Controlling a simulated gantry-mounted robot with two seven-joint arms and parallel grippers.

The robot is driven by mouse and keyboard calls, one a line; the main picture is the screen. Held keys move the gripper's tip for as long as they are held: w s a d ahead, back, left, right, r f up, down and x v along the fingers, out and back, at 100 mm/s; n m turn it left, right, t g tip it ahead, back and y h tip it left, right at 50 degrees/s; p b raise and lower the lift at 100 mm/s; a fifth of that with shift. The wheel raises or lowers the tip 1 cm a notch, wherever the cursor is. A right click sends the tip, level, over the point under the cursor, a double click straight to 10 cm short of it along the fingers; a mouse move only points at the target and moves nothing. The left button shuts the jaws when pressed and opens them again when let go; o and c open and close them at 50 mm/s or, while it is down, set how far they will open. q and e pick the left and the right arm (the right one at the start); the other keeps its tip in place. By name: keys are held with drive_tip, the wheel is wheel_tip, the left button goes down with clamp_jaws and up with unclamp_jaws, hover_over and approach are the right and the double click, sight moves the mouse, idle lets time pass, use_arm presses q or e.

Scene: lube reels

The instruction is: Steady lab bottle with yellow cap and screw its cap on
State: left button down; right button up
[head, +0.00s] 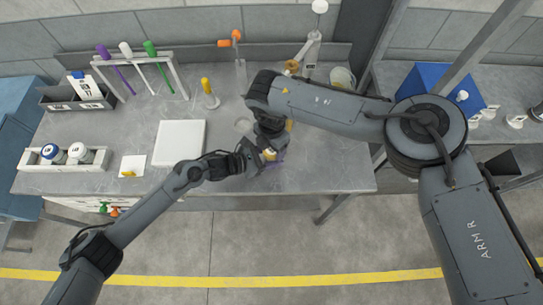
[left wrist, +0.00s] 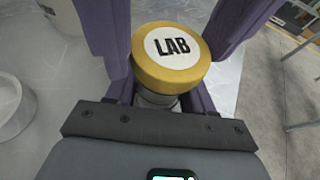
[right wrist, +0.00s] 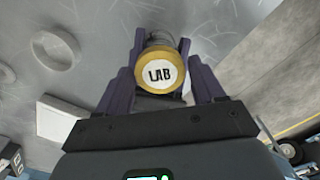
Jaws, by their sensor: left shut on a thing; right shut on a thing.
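The lab bottle's yellow cap (head: 270,153) with a white LAB label shows near the table's front edge. It is large in the left wrist view (left wrist: 166,58) and also shows in the right wrist view (right wrist: 160,73). The bottle's clear body (left wrist: 157,98) shows just below the cap, mostly hidden by fingers. My left gripper (head: 266,161) comes in from the left and is shut on the bottle below the cap. My right gripper (head: 271,149) comes from above, with purple fingers on both sides of the cap. How far the cap is seated cannot be told.
A round clear dish (head: 244,125) and a white board (head: 180,143) lie to the left. A rack with coloured tools (head: 150,62), a grey bin (head: 80,98) and a white holder with two bottles (head: 38,166) stand farther left. A stand (head: 311,50) is behind.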

drive_tip(key=shift+c, duration=0.4)
drive_tip(key=m, duration=0.4)
drive_tip(key=shift+s+f, duration=0.1)
drive_tip(key=m, duration=0.4)
drive_tip(key=o, duration=1.2)
drive_tip(key=shift+c, duration=0.2)
drive_tip(key=shift+r, duration=2.35)
drive_tip(key=shift+o, duration=0.7)
